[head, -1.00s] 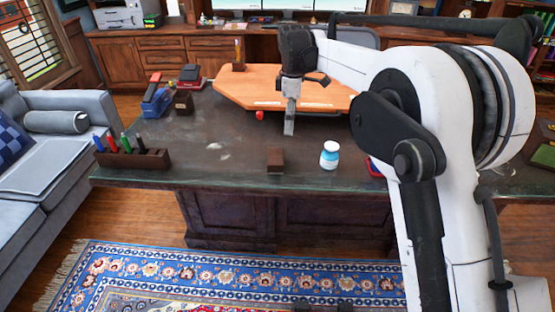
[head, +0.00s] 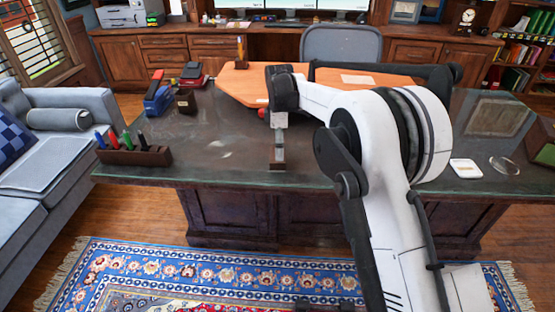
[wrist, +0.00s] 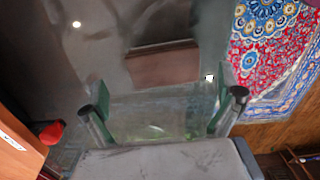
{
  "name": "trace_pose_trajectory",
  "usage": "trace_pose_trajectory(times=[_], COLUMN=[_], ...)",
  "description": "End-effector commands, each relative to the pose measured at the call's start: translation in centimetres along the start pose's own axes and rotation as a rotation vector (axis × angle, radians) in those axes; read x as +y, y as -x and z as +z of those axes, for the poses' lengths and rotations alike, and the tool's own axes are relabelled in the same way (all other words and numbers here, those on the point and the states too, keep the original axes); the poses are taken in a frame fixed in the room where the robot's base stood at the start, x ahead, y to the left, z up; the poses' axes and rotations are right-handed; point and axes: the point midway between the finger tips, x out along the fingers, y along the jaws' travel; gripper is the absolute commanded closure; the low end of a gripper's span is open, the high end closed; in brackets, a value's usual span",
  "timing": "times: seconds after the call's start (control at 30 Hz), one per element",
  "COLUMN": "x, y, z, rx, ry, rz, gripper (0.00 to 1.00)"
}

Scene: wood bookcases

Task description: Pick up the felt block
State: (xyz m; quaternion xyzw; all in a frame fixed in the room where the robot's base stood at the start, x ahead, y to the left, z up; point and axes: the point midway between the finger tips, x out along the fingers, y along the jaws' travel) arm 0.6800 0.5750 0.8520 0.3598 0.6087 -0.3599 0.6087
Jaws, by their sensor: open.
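The felt block, a brown rectangular block, lies on the dark desk top near its front edge. In the wrist view the block (wrist: 163,66) is ahead of my fingertips and roughly centred between them, with no contact visible. My gripper (wrist: 158,98) is open, its two greenish finger pads apart with nothing between them. In the head view my gripper (head: 279,152) points down over the front middle of the desk and mostly hides the block.
A pen holder (head: 135,155) stands at the desk's front left. An orange-brown board (head: 235,85) lies behind my gripper. The desk around the block looks clear; my arm covers its right.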

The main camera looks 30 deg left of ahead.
Motion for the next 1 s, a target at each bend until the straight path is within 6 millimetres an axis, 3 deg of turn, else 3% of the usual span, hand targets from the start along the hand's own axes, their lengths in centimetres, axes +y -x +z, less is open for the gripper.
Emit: trace_pose_trajectory(times=[0.43,0.7,1.0], x=[-0.5,-0.5,-0.5], y=[-4.8,-5.1,-5.1], z=[-0.6,-0.5,-0.5], rx=[0.000,0.000,0.000], ry=[0.000,0.000,0.000], rz=[0.000,0.000,0.000], gripper=[0.00,0.01,0.41])
